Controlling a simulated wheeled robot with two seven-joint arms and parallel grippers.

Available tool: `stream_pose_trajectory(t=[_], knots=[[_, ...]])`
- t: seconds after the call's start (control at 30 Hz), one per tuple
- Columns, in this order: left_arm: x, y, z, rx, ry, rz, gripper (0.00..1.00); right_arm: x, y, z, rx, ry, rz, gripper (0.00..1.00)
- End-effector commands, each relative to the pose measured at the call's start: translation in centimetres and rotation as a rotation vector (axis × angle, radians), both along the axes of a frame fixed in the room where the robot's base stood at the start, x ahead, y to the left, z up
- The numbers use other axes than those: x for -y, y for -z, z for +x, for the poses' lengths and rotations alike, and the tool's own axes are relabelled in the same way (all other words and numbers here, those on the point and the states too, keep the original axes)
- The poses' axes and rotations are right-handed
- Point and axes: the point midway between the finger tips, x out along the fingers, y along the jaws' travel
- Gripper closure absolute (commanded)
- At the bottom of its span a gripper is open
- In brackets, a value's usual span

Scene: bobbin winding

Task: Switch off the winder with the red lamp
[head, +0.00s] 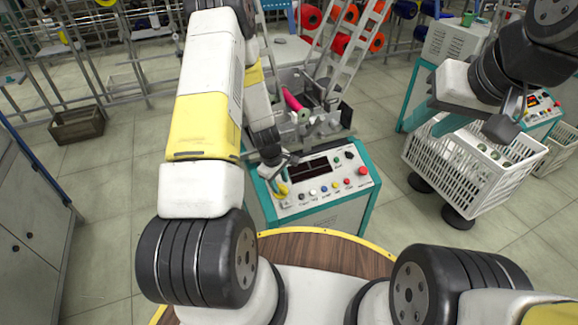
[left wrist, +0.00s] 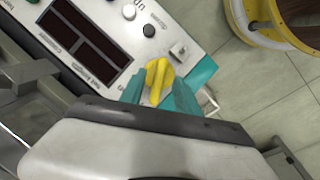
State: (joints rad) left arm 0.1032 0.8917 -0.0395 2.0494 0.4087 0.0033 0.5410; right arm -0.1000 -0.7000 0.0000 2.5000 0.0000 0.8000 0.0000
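The near winder's control panel (head: 325,197) is white with teal sides and carries displays, a row of coloured buttons and a round red button (head: 362,171) at its right. I cannot identify a lit red lamp on it. A yellow knob (left wrist: 156,72) sits at the panel's edge. My left gripper (head: 283,189) is at the panel's left end. In the left wrist view its teal fingers stand on either side of the knob, apparently with a gap. My right gripper (head: 440,120) hangs over a white crate, far from this panel; its finger spacing is unclear.
A second winder (head: 540,104) with a red button stands at the right. The white crate (head: 455,170) with bobbins stands before it. A pink bobbin (head: 292,99) sits on the near winder. A wooden box (head: 77,125) is on the floor at left. Open floor lies between.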

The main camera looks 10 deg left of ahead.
Motion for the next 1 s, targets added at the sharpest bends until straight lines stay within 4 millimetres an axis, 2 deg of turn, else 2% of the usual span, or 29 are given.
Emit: stream_pose_trajectory(t=[0.1, 0.23, 0.8, 0.87, 0.97, 1.0], knots=[[-0.2, -2.0, -0.3, 0.002, 0.001, 0.001, 0.62, 0.0, 0.0, 0.0, 0.0, 0.0, 0.0, 0.64], [-0.3, -3.2, -0.6, 0.0, 0.0, 0.0, 0.62, 0.0, 0.0, 0.0, 0.0, 0.0, 0.0, 0.64], [-0.3, -4.0, -0.6, 0.004, 0.005, -0.001, 0.62, 0.0, 0.0, 0.0, 0.0, 0.0, 0.0, 0.64], [-0.2, -5.1, -0.4, 0.016, 0.021, -0.003, 0.62, 0.0, 0.0, 0.0, 0.0, 0.0, 0.0, 0.64], [0.3, -8.6, 0.1, 0.051, 0.077, -0.009, 0.62, 0.0, 0.0, 0.0, 0.0, 0.0, 0.0, 0.64], [0.6, -10.6, 0.2, 0.07, 0.114, -0.011, 0.62, 0.0, 0.0, 0.0, 0.0, 0.0, 0.0, 0.64]])
